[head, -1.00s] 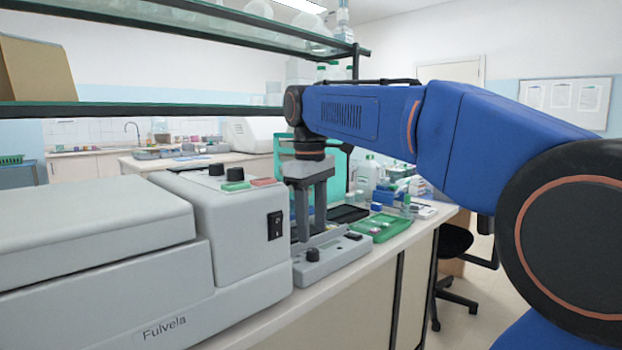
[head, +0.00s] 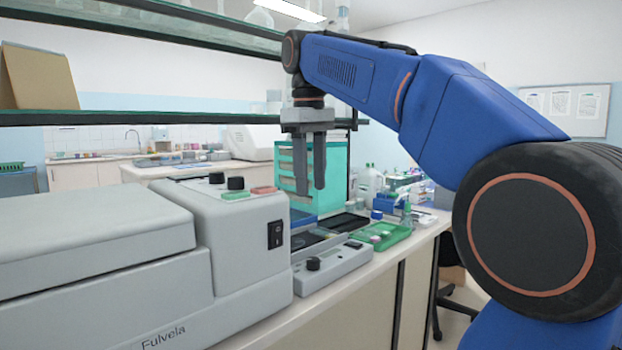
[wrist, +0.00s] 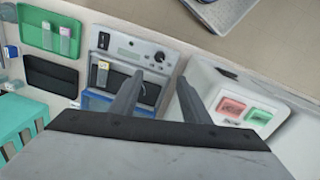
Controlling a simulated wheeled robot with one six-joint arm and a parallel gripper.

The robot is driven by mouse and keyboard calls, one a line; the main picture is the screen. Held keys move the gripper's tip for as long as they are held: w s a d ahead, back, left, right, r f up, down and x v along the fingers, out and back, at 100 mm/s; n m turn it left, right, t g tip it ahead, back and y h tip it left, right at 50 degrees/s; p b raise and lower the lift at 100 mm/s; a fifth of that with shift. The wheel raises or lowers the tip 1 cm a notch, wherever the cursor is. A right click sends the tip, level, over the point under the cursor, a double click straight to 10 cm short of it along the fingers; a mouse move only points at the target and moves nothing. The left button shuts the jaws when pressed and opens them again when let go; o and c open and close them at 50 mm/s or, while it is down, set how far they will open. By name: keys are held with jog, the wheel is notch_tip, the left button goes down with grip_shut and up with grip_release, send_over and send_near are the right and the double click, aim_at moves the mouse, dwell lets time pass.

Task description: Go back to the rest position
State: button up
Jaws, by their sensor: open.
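My gripper (head: 311,190) hangs fingers-down from my blue arm, above the bench and clear of everything under it. Its two fingers are apart with nothing between them. In the wrist view my gripper (wrist: 160,90) also shows empty. Below it is a grey device (head: 335,271) with a black knob and a dark plate. In the wrist view a slide with a yellow end (wrist: 102,75) lies on this device's dark plate.
A large grey machine (head: 90,270) stands at the left. A green tray (head: 390,236) with slides and a black tray (wrist: 50,75) lie beyond the small device. A teal rack (head: 335,170) stands behind my gripper. A glass shelf (head: 150,116) crosses above the bench.

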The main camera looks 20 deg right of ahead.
dwell(0.3)
jog(key=s+f+m+t, duration=0.1)
jog(key=s+f+m, duration=0.1)
jog(key=s+f, duration=0.5)
jog(key=s+f+m+t, duration=0.2)
jog(key=s+f, duration=0.5)
jog(key=f, duration=1.1)
jog(key=s+f+m+t, duration=0.1)
jog(key=s+f+m, duration=0.1)
jog(key=s+f, duration=0.5)
notch_tip(320, 180, down, 6)
jog(key=shift+s+r+t+y, duration=0.1)
jog(key=shift+s+t+y, duration=0.1)
jog(key=shift+t+y, duration=0.1)
